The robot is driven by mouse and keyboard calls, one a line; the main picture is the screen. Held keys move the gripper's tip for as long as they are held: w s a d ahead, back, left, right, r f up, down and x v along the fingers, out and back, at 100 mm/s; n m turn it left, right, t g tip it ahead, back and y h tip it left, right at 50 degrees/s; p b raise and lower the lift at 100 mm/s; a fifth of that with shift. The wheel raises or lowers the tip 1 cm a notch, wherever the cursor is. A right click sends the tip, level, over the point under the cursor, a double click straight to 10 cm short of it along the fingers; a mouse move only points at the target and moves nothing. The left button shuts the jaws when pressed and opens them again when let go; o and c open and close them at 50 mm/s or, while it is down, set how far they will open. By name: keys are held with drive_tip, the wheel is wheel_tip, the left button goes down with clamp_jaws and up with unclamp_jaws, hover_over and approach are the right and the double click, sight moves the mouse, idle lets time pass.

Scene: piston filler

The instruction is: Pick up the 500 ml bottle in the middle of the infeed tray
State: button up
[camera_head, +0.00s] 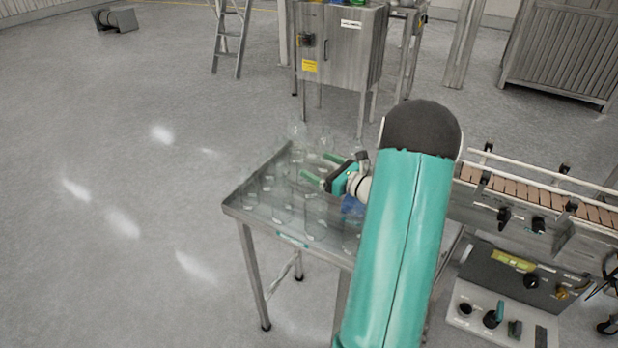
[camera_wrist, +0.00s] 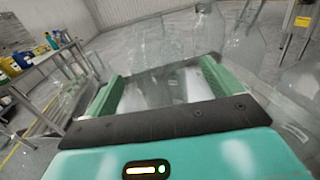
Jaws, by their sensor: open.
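The infeed tray (camera_head: 238,212) is a metal table in the head view with several clear, see-through bottles standing on it. Their outlines are faint, and I cannot tell for certain which one is the middle 500 ml bottle. My gripper (camera_head: 322,168) is over the tray among the bottles, its two green fingers apart and pointing left. In the wrist view my gripper (camera_wrist: 160,88) is open, with faint clear bottle shapes between and beyond the fingers. A clear bottle (camera_wrist: 243,45) stands just beyond the right finger. I cannot tell whether any bottle touches the fingers.
A conveyor (camera_head: 530,195) with rails and a control panel (camera_head: 510,285) stand to the right. A metal cabinet (camera_head: 340,45) stands behind the tray, with a ladder (camera_head: 232,35) to its left. The floor left of the tray is clear.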

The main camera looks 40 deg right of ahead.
sight(304, 158)
drive_tip(key=shift+w+a, duration=0.2)
drive_tip(key=shift+w, duration=0.8)
drive_tip(key=shift+w+a, duration=0.2)
drive_tip(key=shift+w, duration=0.85)
drive_tip(key=shift+w+a, duration=0.2)
drive_tip(key=shift+w, duration=0.8)
drive_tip(key=shift+c, duration=0.4)
drive_tip(key=c, duration=1.2)
